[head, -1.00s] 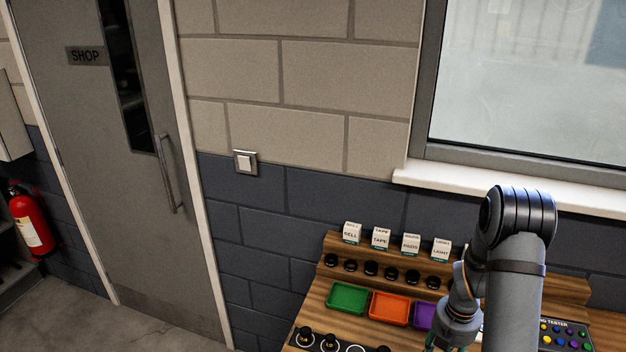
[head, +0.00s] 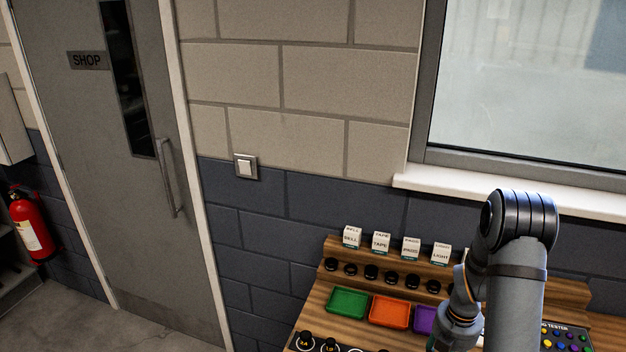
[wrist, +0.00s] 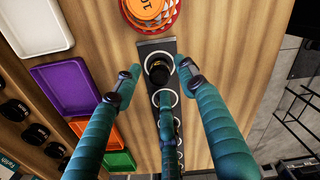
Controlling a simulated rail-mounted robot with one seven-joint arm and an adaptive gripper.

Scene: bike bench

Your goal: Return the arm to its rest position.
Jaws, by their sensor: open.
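My arm (head: 520,270) reaches over the right part of the wooden bench (head: 315,305) in the head view, bent at its elbow, with the gripper mostly below the picture edge. In the wrist view my gripper (wrist: 158,78) has its teal fingers spread open. They point toward a dark strip (wrist: 170,46) with white rings. A black round piece (wrist: 158,68) sits in a ring between the fingertips. I see a gap on both sides of it, and nothing is visibly gripped.
Green (head: 347,302), orange (head: 389,312) and purple (head: 425,319) trays lie on the bench. Small labelled boxes (head: 381,243) stand behind a row of black knobs. A white tray (wrist: 35,25) and stacked orange round items (wrist: 150,10) show in the wrist view. A wall and window sill (head: 510,190) rise behind.

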